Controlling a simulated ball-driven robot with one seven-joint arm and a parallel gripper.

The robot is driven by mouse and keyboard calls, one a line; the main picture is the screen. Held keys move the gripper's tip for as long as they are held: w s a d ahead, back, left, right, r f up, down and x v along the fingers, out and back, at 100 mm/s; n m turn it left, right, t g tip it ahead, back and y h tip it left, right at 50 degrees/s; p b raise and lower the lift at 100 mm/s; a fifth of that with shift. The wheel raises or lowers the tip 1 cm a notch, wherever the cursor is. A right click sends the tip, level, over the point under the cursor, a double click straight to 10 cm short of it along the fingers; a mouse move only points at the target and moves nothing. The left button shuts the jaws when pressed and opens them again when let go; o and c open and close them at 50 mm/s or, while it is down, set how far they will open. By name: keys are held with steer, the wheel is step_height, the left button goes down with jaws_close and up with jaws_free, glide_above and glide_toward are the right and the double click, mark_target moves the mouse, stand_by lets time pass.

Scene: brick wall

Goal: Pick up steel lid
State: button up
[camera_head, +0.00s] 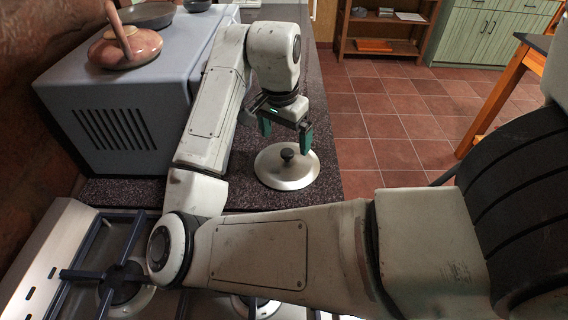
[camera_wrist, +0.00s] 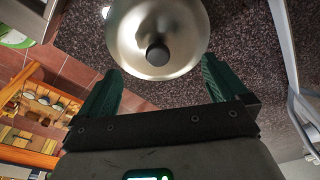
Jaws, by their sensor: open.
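The steel lid (camera_head: 287,174) is a round, shiny disc with a black knob, lying on the dark speckled counter (camera_head: 326,140) near its right edge. My gripper (camera_head: 287,136) is above the lid, pointing down, with its two green fingers spread apart and nothing between them. In the wrist view the lid (camera_wrist: 157,30) is at the top, its dark knob (camera_wrist: 157,53) just beyond the fingertips of my gripper (camera_wrist: 165,80), roughly centred between them. The lid is cut off by the top of that view.
A grey box-shaped appliance (camera_head: 125,125) stands to the left on the counter, with a reddish pot (camera_head: 125,50) and a dark pan (camera_head: 148,15) on top. A gas stove (camera_head: 100,270) is at the front left. Tiled floor (camera_head: 390,125) lies beyond the counter's right edge.

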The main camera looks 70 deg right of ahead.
mark_target(287, 152)
steer(key=shift+s+d+f, duration=0.1)
steer(key=shift+d+f, duration=0.05)
steer(key=shift+f, duration=1.35)
steer(key=shift+s+d+f, duration=0.1)
steer(key=shift+f, duration=1.35)
steer(key=shift+c, duration=0.3)
